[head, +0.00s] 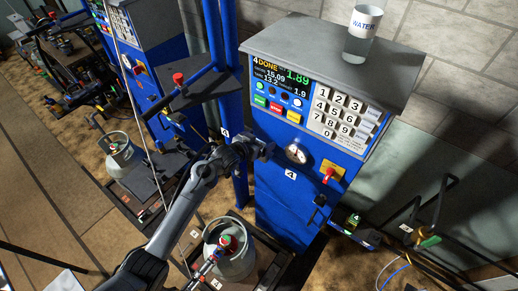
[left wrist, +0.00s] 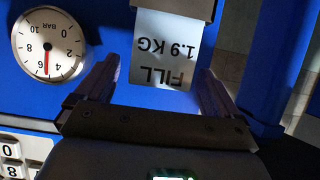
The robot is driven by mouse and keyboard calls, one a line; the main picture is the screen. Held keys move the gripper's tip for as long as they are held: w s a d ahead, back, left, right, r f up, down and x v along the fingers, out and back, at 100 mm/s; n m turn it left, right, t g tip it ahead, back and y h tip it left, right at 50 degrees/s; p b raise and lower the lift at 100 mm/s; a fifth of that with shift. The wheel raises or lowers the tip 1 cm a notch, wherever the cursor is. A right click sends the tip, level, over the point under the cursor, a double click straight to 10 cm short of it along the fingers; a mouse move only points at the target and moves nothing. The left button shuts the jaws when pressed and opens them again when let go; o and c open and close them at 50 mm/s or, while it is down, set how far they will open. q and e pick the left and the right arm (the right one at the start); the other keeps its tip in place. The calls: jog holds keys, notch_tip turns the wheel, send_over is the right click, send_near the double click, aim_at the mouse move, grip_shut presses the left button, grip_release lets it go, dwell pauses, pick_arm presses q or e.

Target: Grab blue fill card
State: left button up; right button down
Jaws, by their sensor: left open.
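The fill card (left wrist: 168,48) is a pale card reading "FILL 1.9 KG", upside down in the left wrist view. Its edge meets a dark piece (left wrist: 185,7) at the top of that view. My left gripper (left wrist: 159,72) is open, with one finger on each side of the card's printed end; I cannot tell whether they touch it. In the head view my left gripper (head: 264,150) is at the left side of the blue scale cabinet (head: 285,205). I cannot make out the card there. My right gripper is not in view.
A round pressure gauge (left wrist: 47,45) is close to the left of my gripper in the wrist view. A WATER cup (head: 362,35) stands on the cabinet top. A grey gas cylinder (head: 230,262) stands below my arm. A blue post (head: 229,100) rises beside the cabinet.

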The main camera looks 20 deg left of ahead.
pick_arm(q)
jog(key=c, duration=1.3)
jog(key=shift+r, duration=0.1)
